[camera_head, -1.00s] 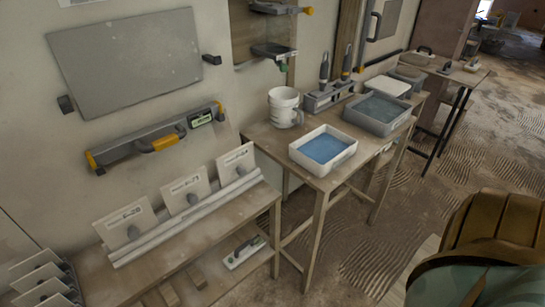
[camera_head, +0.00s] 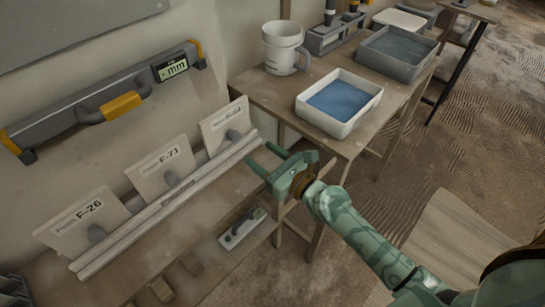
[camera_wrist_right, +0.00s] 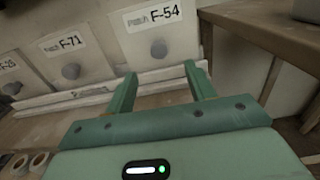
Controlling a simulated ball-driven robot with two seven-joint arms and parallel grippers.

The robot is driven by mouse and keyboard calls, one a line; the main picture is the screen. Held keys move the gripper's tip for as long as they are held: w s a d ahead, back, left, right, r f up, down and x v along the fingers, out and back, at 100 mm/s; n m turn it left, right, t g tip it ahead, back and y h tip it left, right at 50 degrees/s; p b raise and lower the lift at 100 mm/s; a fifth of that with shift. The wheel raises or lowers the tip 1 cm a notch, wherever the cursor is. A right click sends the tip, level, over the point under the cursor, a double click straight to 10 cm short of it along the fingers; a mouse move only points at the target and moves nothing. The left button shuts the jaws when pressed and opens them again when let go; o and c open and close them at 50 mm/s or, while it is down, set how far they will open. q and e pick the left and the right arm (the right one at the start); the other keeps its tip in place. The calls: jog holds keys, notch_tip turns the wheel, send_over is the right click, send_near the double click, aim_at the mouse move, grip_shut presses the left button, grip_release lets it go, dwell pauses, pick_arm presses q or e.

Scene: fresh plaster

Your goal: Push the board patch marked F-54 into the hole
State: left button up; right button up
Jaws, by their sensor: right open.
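The board patch F-54 (camera_wrist_right: 179,40) is a pale square with a label and a grey round knob. In the head view the rightmost patch (camera_head: 217,127) stands tilted back in the slotted rack, its label too small to read. My right gripper (camera_head: 262,157) is open, its fingers pointing at the rack just in front of that patch. In the right wrist view the open fingers (camera_wrist_right: 160,73) are below the knob of F-54, with nothing between them. My left gripper is not in view. I cannot make out a hole in the present views.
Patches F-71 (camera_head: 160,174) and F-26 (camera_head: 80,222) stand in the same pale rack (camera_head: 165,208). A spirit level (camera_head: 95,103) hangs above. Right of the rack, a table (camera_head: 262,90) holds a white bucket (camera_head: 283,52), a white tub (camera_head: 346,126) and a grey tub (camera_head: 421,50).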

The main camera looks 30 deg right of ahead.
aim_at(238, 138)
jog(key=x, duration=0.8)
jog(key=shift+a+f, duration=0.1)
jog(key=shift+w+a+b, duration=0.15)
jog(key=shift+w+b, duration=0.15)
jog(key=shift+w, duration=0.25)
jog(key=shift+w+a, duration=0.1)
jog(key=shift+w, duration=0.05)
jog(key=c, duration=1)
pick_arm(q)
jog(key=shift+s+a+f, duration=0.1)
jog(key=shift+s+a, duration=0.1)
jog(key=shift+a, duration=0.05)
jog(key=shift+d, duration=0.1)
